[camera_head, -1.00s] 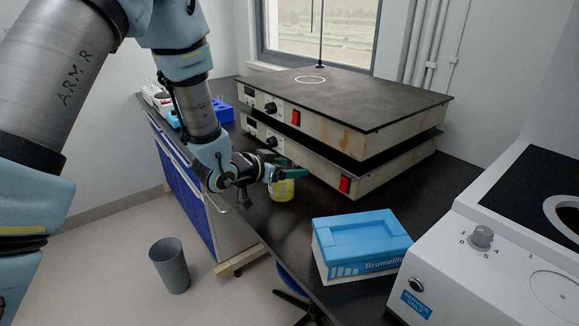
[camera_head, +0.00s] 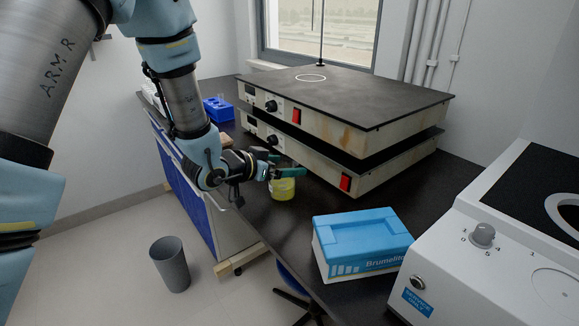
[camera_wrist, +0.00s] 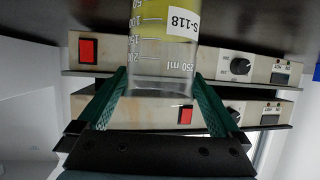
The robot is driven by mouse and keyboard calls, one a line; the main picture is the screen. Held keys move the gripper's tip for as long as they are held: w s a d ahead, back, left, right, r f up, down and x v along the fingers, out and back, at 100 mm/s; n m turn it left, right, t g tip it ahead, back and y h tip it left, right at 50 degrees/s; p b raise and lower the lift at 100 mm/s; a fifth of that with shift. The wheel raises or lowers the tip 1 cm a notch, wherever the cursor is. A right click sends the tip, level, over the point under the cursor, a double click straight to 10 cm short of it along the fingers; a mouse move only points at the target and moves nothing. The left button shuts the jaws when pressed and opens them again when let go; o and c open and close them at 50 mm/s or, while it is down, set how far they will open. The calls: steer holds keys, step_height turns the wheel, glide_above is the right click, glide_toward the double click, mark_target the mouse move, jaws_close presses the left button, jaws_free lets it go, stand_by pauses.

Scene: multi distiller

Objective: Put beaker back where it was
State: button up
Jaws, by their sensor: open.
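The beaker (camera_head: 283,189), clear with yellow liquid, stands upright on the black bench top in front of the stacked hotplates. In the wrist view, which is upside down, the beaker (camera_wrist: 162,52) shows a white "S-118" label and a 250 ml scale. My gripper (camera_head: 287,172) is at the beaker's upper part. In the wrist view its green fingers (camera_wrist: 161,78) are spread, one on each side of the beaker's rim end. I cannot tell whether either finger touches the glass.
Two stacked hotplates (camera_head: 352,98) stand close behind the gripper. A blue and white box (camera_head: 362,240) sits to the right front, beside a white device (camera_head: 470,262). A blue rack (camera_head: 219,109) is at the far left of the bench. A grey bin (camera_head: 170,265) stands on the floor.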

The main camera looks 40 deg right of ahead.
steer(key=b+v, duration=0.1)
steer(key=v, duration=0.8)
steer(key=shift+a+r, duration=0.2)
steer(key=shift+a, duration=0.15)
steer(key=w+a+f+n+t+y, duration=0.1)
steer(key=w+a+n+t+y, duration=0.15)
steer(key=w+a, duration=0.35)
steer(key=w+a+n+t+y, duration=0.1)
steer(key=w+a+n+y, duration=0.25)
steer(key=a, duration=0.55)
steer(key=w+a+f+n+t+y, duration=0.1)
steer(key=w+a+n+t+y, duration=0.2)
steer(key=a, duration=0.4)
steer(key=s+a+n+g+y, duration=0.2)
steer(key=s+a+n+g, duration=0.1)
steer(key=a, duration=0.5)
steer(key=s+a+n+g+y, duration=0.2)
steer(key=s+a, duration=0.3)
steer(key=a, duration=0.4)
steer(key=shift+s+a+r+n+g, duration=0.15)
steer(key=shift+a+r+n+g, duration=0.15)
steer(key=shift+n+g, duration=0.45)
step_height(320, 180, up, 3)
steer(key=p, duration=0.3)
steer(key=shift+r, duration=0.2)
